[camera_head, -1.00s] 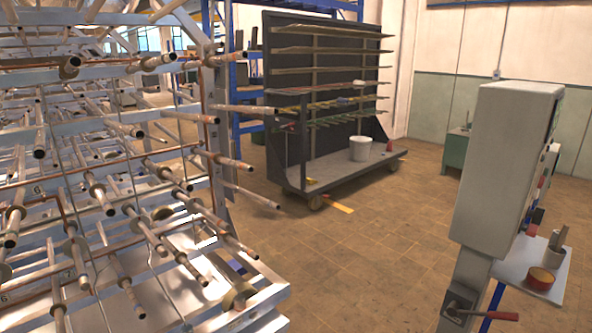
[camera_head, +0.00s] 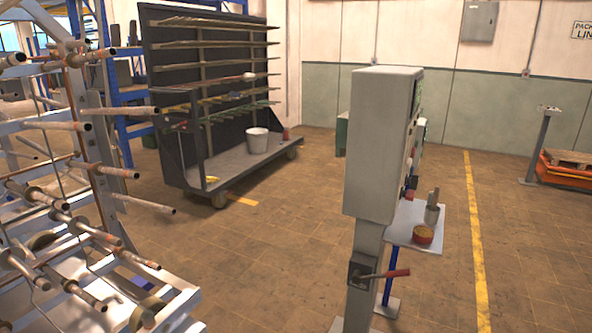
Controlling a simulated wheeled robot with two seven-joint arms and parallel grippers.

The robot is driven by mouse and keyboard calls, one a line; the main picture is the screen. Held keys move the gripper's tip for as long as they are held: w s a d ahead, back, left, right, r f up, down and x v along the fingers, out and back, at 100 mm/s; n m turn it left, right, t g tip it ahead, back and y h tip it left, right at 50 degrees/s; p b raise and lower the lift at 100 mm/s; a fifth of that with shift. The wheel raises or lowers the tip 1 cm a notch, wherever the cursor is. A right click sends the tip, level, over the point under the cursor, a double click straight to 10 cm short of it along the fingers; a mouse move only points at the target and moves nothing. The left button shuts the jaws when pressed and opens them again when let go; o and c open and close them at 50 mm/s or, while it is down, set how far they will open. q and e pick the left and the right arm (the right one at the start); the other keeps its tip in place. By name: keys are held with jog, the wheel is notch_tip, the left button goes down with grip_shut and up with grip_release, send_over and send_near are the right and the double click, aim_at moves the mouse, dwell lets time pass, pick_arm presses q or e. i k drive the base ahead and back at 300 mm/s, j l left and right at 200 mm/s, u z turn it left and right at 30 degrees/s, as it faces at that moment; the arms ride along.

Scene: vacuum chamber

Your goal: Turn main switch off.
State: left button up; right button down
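A grey control cabinet (camera_head: 378,145) stands on a post to the right of centre, seen mostly from its side. Its front panel faces right and shows only edge-on, with small red and dark controls (camera_head: 410,165) along it. A lever with a red handle (camera_head: 396,273) sticks out to the right from a dark box (camera_head: 358,276) low on the post. I cannot tell which of these is the main switch. Neither of my grippers is in view.
A metal rack with many rods (camera_head: 75,200) fills the left. A dark shelf cart (camera_head: 180,130) with a white bucket (camera_head: 257,140) stands behind. A small table (camera_head: 400,228) with a red tin (camera_head: 424,234) adjoins the cabinet. Open tiled floor (camera_head: 265,255) lies between rack and cabinet.

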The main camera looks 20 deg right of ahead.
aim_at(409, 195)
jog(key=l+z, duration=0.55)
jog(key=z, duration=0.2)
jog(key=i+l+z, duration=0.1)
jog(key=l+z, duration=0.25)
jog(key=j, duration=0.1)
